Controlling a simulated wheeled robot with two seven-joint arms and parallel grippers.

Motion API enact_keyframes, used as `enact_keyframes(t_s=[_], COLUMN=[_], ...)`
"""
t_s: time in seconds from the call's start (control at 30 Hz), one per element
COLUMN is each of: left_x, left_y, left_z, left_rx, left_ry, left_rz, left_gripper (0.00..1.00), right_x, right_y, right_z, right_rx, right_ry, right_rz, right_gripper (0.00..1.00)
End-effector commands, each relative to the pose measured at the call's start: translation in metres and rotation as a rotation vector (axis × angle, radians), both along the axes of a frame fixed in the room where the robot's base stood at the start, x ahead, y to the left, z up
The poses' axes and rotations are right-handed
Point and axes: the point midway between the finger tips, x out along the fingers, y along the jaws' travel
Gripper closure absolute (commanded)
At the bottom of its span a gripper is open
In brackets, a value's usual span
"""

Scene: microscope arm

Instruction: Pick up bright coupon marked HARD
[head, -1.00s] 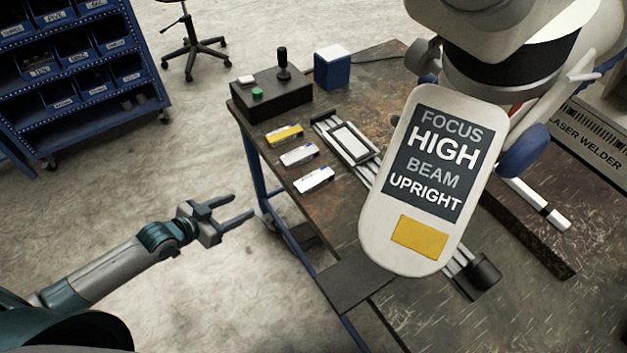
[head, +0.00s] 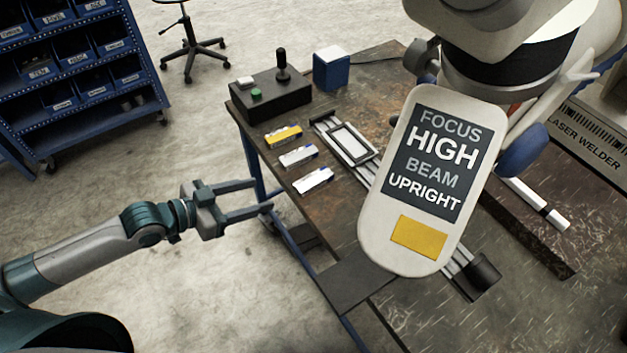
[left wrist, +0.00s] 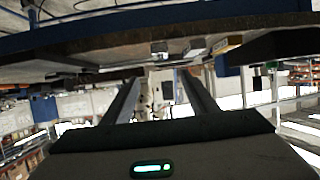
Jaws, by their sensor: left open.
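Three small coupons lie in a row near the left edge of the workbench in the head view: a yellow one (head: 283,135) at the back, a white one (head: 298,156) in the middle and another white one (head: 313,180) in front. Their markings are too small to read, so I cannot tell which says HARD. My left gripper (head: 263,197) is open and empty, left of the front coupon, with its fingers pointing at the bench edge. Its spread fingers also show in the left wrist view (left wrist: 161,88), with nothing between them. My right gripper is not in view.
A white panel (head: 377,222) reading FOCUS HIGH BEAM UPRIGHT, with a yellow patch, hides part of the workbench (head: 283,207). A slide rail with a frame (head: 353,143) lies right of the coupons. A black control box (head: 270,95) and blue block (head: 332,70) stand behind.

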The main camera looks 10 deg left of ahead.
Motion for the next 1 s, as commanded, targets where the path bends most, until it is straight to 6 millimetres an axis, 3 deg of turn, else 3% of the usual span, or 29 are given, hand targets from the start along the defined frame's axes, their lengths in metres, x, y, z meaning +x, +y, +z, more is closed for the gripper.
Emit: enact_keyframes(t_s=[0.7,1.0], left_x=[0.075,0.081], left_y=[-0.066,-0.072], left_z=[-0.039,-0.045], left_rx=[-0.001,0.000], left_ry=[0.000,0.000], left_rz=[0.001,0.000], left_gripper=[0.47,0.47], right_x=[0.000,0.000], right_y=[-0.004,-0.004], right_z=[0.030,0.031], right_rx=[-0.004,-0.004], right_ry=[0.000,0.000], right_rz=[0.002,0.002], right_gripper=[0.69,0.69])
